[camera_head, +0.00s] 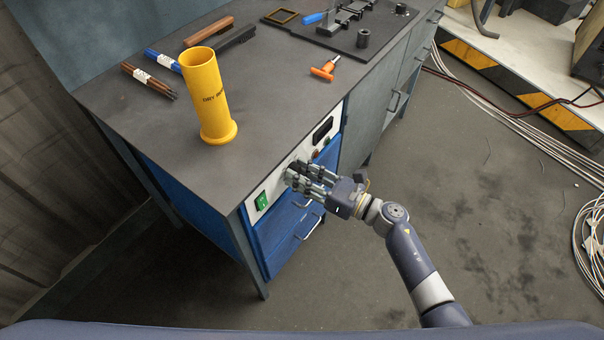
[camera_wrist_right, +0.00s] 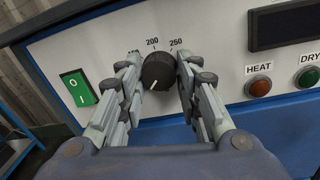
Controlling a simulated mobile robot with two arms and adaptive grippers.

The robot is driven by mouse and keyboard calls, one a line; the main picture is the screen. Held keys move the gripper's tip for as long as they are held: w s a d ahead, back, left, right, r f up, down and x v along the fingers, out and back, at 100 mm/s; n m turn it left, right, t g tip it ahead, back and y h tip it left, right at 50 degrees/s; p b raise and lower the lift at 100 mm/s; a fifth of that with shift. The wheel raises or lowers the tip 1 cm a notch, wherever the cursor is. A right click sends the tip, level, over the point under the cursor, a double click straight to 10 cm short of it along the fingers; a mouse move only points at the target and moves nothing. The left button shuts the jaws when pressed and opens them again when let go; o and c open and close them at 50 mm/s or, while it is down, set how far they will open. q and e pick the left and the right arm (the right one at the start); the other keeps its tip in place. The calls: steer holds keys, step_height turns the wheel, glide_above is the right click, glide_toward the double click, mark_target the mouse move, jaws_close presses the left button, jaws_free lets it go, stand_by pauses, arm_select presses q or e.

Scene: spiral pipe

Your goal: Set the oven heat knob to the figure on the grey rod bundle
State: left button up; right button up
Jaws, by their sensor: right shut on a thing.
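The oven heat knob (camera_wrist_right: 159,72) is round and black, on a white panel marked 200 and 250, with a third figure at left partly hidden by a finger. Its white mark points down and slightly left. My right gripper (camera_head: 298,174) is shut on the knob, one finger on each side. A bundle of dark brownish rods (camera_head: 157,85) with a white label lies on the bench in the head view; its figure is too small to read. A blue rod bundle (camera_head: 154,56) lies beside it. I cannot make out a clearly grey bundle. My left gripper is out of view.
A yellow tube (camera_head: 208,98) stands upright on the bench (camera_head: 270,105) above the panel. A green switch (camera_wrist_right: 78,88) is left of the knob; HEAT (camera_wrist_right: 259,87) and DRY lamps and a dark display (camera_wrist_right: 283,28) are right. An orange-handled tool (camera_head: 324,69) lies on the bench.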

steer(key=shift+m, duration=0.3)
steer(key=shift+s+m+t+p, duration=0.1)
steer(key=shift+m+t+p, duration=0.2)
steer(key=shift+m, duration=4.2)
steer(key=shift+m+t+p, duration=0.15)
steer(key=shift+m+t, duration=0.25)
steer(key=shift+m, duration=4.1)
steer(key=o, duration=1)
steer(key=shift+o, duration=0.2)
